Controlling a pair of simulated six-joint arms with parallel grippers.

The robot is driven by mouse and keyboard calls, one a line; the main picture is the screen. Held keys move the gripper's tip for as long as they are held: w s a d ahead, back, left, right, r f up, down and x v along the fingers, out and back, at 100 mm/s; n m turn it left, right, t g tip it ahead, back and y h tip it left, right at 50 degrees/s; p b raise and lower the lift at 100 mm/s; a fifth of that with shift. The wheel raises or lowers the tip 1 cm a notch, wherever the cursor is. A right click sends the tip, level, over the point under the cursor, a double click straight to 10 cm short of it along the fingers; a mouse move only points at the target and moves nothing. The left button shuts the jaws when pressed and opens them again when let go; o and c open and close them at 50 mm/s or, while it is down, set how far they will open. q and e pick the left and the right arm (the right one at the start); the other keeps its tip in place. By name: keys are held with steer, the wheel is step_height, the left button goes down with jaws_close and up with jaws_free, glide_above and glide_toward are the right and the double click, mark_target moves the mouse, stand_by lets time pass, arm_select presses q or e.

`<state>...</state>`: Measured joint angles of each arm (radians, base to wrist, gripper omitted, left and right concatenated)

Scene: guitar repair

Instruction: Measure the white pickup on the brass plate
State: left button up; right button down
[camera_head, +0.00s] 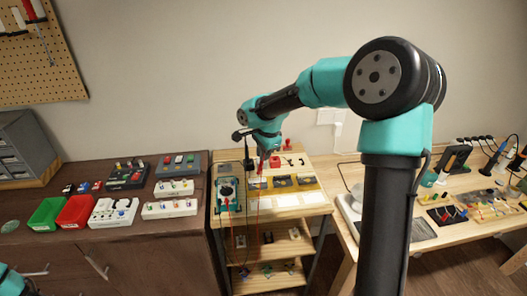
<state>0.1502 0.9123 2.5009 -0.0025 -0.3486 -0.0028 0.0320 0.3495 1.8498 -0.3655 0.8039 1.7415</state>
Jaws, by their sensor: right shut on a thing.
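My right gripper (262,154) is above the back of the wooden stand (322,208), pointing down. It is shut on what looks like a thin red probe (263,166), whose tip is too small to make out. A teal-framed meter (228,192) lies on the left of the stand, with thin red and dark leads hanging near it. Yellowish, brass-like plates (284,186) with dark and pale parts lie in a row right of the meter. I cannot tell which part is the white pickup. My left gripper is out of view; only a bit of my left arm shows at bottom left.
A dark cabinet (120,243) at left carries a green bin (47,214), a red bin (76,212) and several boards with small parts. A wooden bench (455,232) at right carries tools and boards. A red object (287,145) stands at the stand's back.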

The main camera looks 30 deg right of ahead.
steer(key=shift+f, duration=1.8)
steer(key=shift+f, duration=0.65)
stand_by(2.3)
steer(key=shift+r, duration=0.1)
steer(key=shift+r, duration=2.95)
